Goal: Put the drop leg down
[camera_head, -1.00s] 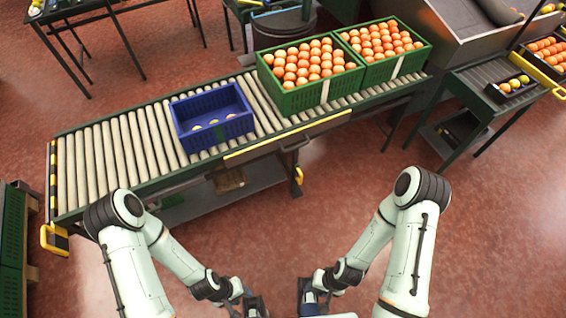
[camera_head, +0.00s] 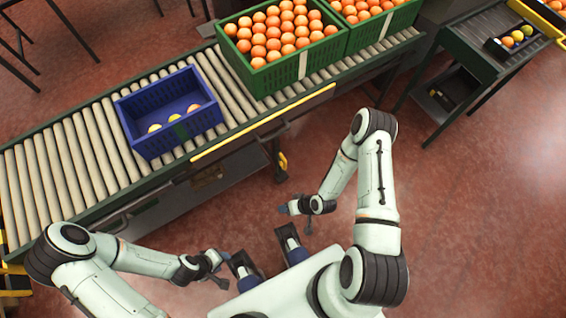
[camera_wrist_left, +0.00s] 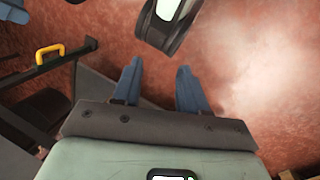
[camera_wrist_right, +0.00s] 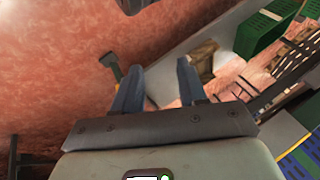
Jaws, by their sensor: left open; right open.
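A dark leg with a yellow part near its lower end (camera_head: 282,160) hangs from the front edge of the roller conveyor (camera_head: 75,165), and I take it as the drop leg. It looks roughly upright; whether its foot touches the floor I cannot tell. My left gripper (camera_head: 226,268) is open and empty, low in front of my body. It also shows in the left wrist view (camera_wrist_left: 160,82). My right gripper (camera_head: 294,217) is open and empty, below the leg in the picture and apart from it. It also shows in the right wrist view (camera_wrist_right: 160,75).
A blue crate (camera_head: 146,149) with a few fruits and green crates (camera_head: 302,66) full of oranges stand on the conveyor. A side table (camera_head: 467,46) stands at the upper right. The red floor at the right is clear. The left wrist view shows a yellow handle (camera_wrist_left: 48,53) on a dark bar.

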